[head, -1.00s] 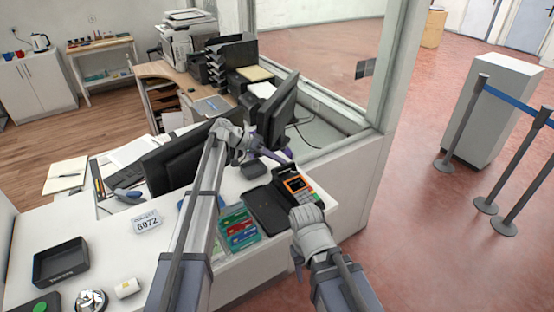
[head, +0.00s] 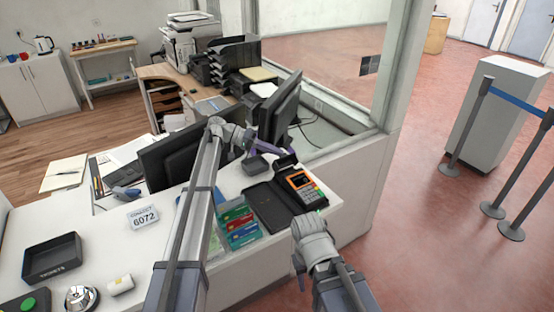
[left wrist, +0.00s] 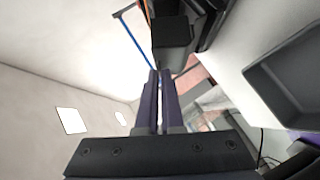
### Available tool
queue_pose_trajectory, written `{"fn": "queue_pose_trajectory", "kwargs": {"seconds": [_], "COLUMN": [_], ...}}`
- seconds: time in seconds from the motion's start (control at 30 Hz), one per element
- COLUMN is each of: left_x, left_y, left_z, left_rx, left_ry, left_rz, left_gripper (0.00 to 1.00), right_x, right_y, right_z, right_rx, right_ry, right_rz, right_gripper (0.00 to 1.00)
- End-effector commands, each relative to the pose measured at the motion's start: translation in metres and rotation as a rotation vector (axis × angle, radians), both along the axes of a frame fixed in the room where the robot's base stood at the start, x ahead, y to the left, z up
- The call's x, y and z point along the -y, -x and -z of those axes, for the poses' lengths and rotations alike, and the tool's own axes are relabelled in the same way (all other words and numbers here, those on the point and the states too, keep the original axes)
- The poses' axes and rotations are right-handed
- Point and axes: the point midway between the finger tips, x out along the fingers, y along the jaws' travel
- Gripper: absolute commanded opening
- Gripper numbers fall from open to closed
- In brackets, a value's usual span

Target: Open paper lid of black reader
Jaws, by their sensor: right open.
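The black reader (head: 300,186), with an orange-framed screen and a keypad, sits near the counter's right end. Its dark paper lid (head: 285,160) is at the far end, looking raised; I cannot tell how far. My left gripper (head: 291,152) has its purple fingers just beyond the lid, tips close to its top; I cannot tell if they touch. In the left wrist view the fingers (left wrist: 160,75) lie side by side, holding nothing visible, with a dark block, likely the lid (left wrist: 172,32), ahead. My right gripper (head: 312,240) hangs in front of the reader, fingers mostly hidden.
A black flat pad (head: 268,208) lies left of the reader, with a card rack (head: 238,224) beside it. A small dark box (head: 255,165) and monitors (head: 281,108) stand behind. A glass partition rises at the right back.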

Motion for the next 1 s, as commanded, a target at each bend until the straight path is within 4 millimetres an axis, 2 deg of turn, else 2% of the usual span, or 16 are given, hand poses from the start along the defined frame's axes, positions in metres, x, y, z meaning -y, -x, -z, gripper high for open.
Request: {"fn": "queue_pose_trajectory", "kwargs": {"seconds": [0.03, 0.3, 0.9, 1.0], "left_x": [-0.002, -0.006, -0.007, -0.007], "left_y": [-0.004, -0.008, -0.009, -0.009], "left_z": [0.007, 0.009, 0.007, 0.007], "left_rx": [-0.022, -0.119, -0.153, -0.153], "left_ry": [0.015, 0.082, 0.107, 0.107], "left_rz": [-0.001, 0.001, 0.001, 0.001], "left_gripper": [0.0, 0.0, 0.0, 0.13], "right_x": [0.0, 0.0, 0.0, 0.0], "right_y": [0.0, 0.0, 0.0, 0.0], "right_z": [0.011, 0.028, 0.033, 0.033], "right_rx": [0.0, 0.0, 0.0, 0.0], "right_ry": [0.0, 0.0, 0.0, 0.0], "right_rz": [0.0, 0.0, 0.0, 0.0], "right_gripper": [0.5, 0.5, 0.5, 0.5]}}
